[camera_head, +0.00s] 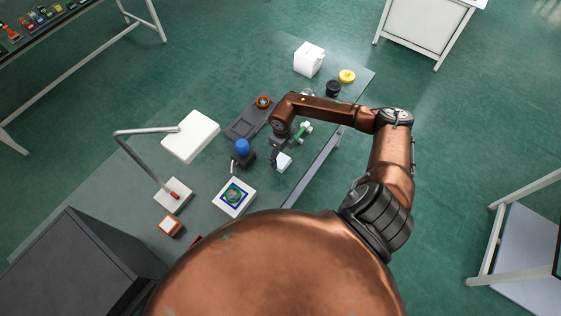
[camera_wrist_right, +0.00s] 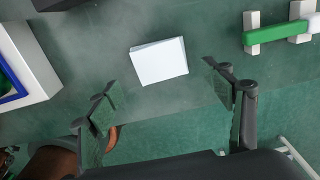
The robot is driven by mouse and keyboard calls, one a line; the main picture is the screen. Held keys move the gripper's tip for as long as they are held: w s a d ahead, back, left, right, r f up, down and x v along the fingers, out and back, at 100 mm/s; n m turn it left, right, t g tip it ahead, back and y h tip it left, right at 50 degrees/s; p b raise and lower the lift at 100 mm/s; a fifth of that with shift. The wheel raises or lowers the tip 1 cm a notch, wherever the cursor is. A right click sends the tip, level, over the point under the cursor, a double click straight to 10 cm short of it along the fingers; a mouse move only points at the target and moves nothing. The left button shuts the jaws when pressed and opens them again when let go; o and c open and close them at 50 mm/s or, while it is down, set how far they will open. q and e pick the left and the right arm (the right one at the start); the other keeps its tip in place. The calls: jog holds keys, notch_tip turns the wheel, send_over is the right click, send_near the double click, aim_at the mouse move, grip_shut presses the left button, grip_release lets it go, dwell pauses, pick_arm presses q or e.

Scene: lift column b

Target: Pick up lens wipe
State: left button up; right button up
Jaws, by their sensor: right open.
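The lens wipe, seemingly the small white square piece (camera_head: 284,162), lies on the grey-green table near its right edge. In the right wrist view the white piece (camera_wrist_right: 158,61) lies flat, slightly turned, just beyond the fingertips. My right gripper (camera_head: 276,154) hangs over the table beside it, partly hidden by its own arm. In the right wrist view the gripper (camera_wrist_right: 164,87) is open, with its two pads wide apart and nothing between them. My left gripper is not in view.
A green bar on white supports (camera_wrist_right: 267,36) stands to the right in the wrist view. A white tray with a blue-framed round item (camera_head: 234,197) and a blue-topped dark holder (camera_head: 243,150) are near. A lamp base (camera_head: 173,196) and dark tray (camera_head: 245,122) stand farther off.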

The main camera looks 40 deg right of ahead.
aim_at(282, 161)
notch_tip(282, 161, down, 5)
jog(key=shift+w+d+f+p, duration=0.1)
jog(key=shift+w+p, duration=0.05)
jog(key=shift+p, duration=0.2)
jog(key=c, duration=0.8)
